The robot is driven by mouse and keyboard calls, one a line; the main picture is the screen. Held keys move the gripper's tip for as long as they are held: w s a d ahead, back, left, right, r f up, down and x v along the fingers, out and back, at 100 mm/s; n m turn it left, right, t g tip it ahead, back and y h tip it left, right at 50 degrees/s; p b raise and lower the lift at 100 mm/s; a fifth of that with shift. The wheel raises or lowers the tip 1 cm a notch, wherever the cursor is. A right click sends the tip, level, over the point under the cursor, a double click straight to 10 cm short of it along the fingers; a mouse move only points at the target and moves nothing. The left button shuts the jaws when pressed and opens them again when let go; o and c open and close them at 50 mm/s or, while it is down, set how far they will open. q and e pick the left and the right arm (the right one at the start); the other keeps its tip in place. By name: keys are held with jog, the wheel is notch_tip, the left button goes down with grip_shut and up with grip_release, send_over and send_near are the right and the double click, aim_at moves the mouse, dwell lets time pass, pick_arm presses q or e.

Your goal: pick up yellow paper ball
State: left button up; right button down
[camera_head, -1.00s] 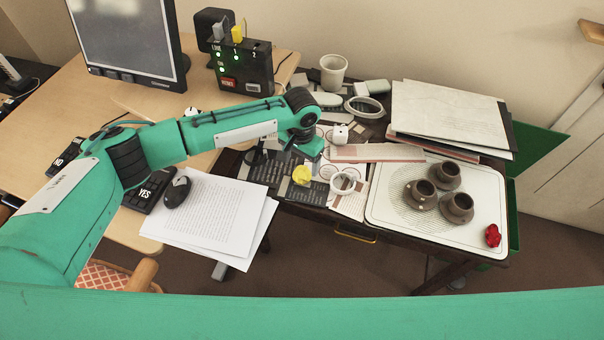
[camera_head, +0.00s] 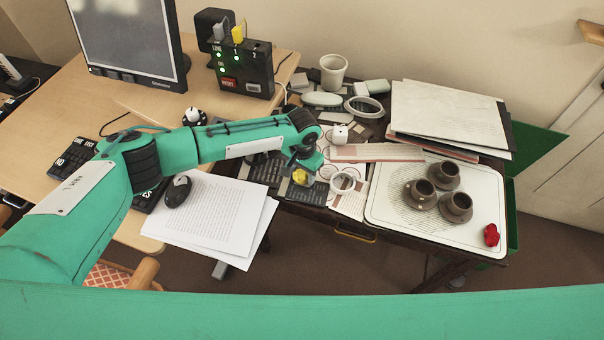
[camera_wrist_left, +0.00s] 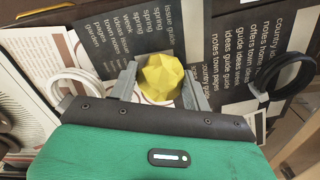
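The yellow paper ball (camera_head: 299,177) lies on dark printed sheets on the dark side table, partly covered by my left gripper (camera_head: 305,172) in the head view. In the left wrist view the faceted yellow ball (camera_wrist_left: 161,77) sits between the two grey fingers of my left gripper (camera_wrist_left: 160,84). One finger is on each side, very close to the ball, and the gripper looks open around it. Whether either finger touches the ball is hard to tell. My right gripper is not in view.
A white ring (camera_head: 342,183) lies just right of the ball. A white tray (camera_head: 390,210) with brown cups and a red crumpled ball (camera_head: 491,235) is further right. A white cup (camera_head: 333,71) stands behind. Loose paper (camera_head: 222,222) and a mouse (camera_head: 177,192) lie on the desk at left.

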pick_arm(q)
jog(key=shift+c, duration=1.3)
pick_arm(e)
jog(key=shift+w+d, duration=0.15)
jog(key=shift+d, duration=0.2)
